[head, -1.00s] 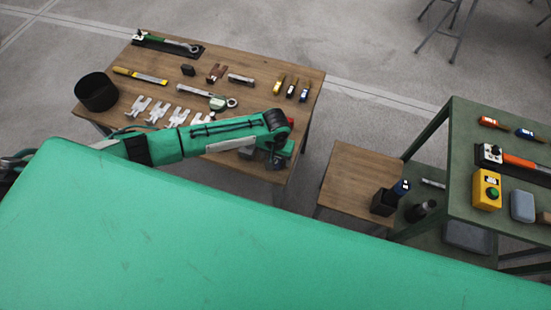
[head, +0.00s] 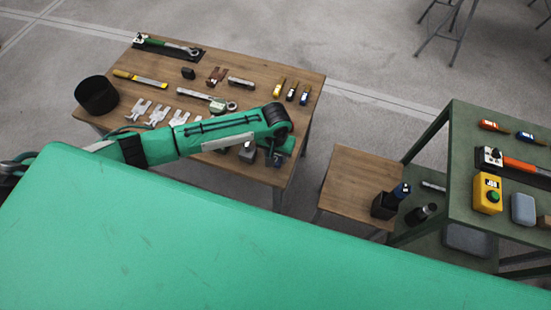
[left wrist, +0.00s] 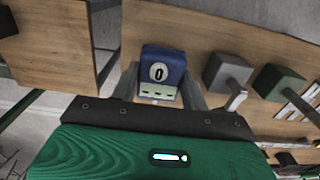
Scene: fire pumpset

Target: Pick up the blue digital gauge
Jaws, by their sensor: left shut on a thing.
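The blue digital gauge (left wrist: 162,75) shows in the left wrist view, with a round white dial reading 0 and a pale panel with small buttons below it. It sits between the two fingers of my left gripper (left wrist: 160,88), which is shut on it. The wooden table top lies behind it in that view; I cannot tell the exact gap between them. In the head view my left gripper (head: 275,157) is at the table's near right corner, under my green wrist, which mostly hides the gauge. My right gripper is not in view.
The wooden table (head: 297,92) holds several tools and a black cylinder (head: 97,95). A grey block (left wrist: 227,72) and a green block (left wrist: 279,83) stand beside the gauge in the left wrist view. A lower wooden stand (head: 350,170) and a green bench (head: 470,128) are at right.

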